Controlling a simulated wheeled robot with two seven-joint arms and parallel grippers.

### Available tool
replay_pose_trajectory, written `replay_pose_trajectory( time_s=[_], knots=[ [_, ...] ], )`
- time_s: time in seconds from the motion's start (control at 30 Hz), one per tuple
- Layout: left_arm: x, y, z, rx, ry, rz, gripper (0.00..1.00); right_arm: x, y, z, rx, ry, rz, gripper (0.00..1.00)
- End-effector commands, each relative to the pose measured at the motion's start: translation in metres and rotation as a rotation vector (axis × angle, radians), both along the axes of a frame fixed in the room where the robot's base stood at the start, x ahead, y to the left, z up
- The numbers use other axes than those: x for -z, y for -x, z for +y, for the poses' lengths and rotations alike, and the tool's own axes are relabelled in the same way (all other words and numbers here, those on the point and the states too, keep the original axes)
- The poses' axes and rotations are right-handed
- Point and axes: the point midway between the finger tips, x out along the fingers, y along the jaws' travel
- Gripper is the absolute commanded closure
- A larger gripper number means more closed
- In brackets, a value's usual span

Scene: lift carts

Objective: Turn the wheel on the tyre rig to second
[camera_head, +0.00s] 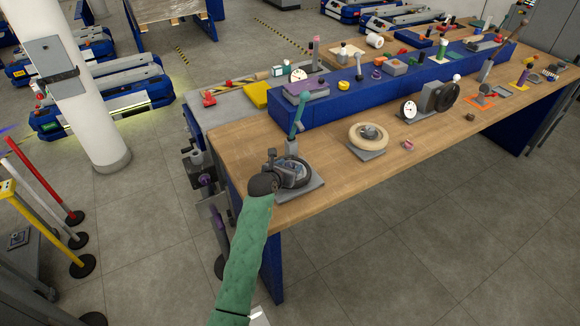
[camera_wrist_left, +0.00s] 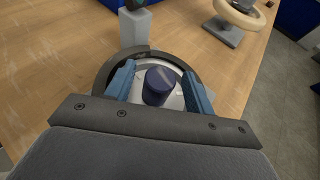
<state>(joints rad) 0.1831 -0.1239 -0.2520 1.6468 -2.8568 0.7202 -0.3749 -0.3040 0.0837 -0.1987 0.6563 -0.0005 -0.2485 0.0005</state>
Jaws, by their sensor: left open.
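The tyre rig's black wheel (camera_head: 307,174) lies flat on a grey base plate (camera_head: 312,192) at the near left corner of the wooden bench. My left gripper (camera_head: 288,172) is over it, reaching in from below. In the left wrist view the dark tyre (camera_wrist_left: 104,75) curves around a pale hub with a dark blue round knob (camera_wrist_left: 157,86) in its middle. The open fingers of my left gripper (camera_wrist_left: 159,72) stand on either side of this knob. I cannot tell whether they touch it. No position marks are readable. My right gripper is not in view.
A teal-handled lever (camera_head: 298,116) stands on a grey post just behind the wheel. A cream wheel (camera_head: 367,138) on its own plate is to the right. A blue raised shelf (camera_head: 345,100) runs behind. Bare wood lies between the two wheels.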

Motion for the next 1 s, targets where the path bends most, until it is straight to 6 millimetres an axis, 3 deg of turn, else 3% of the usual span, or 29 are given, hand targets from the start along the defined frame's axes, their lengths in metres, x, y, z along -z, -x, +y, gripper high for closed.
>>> replay_pose_trajectory(
  time_s=[0.07, 0.13, 0.2, 0.4, 1.0],
  knots=[
    [0.0, 0.009, 0.004, 0.0, 0.001, 0.0, 0.47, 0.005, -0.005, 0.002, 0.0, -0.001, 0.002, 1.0],
    [-0.004, 0.017, 0.009, 0.0, 0.001, -0.002, 0.47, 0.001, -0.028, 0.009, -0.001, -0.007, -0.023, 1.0],
    [-0.009, 0.027, 0.013, -0.001, 0.003, -0.001, 0.47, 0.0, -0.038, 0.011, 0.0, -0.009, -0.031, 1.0],
    [-0.021, 0.047, 0.025, 0.0, 0.001, 0.0, 0.47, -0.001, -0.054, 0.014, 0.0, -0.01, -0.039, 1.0],
    [-0.031, 0.059, 0.03, -0.002, 0.048, -0.018, 0.47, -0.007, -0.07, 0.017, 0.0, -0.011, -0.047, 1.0]
  ],
)
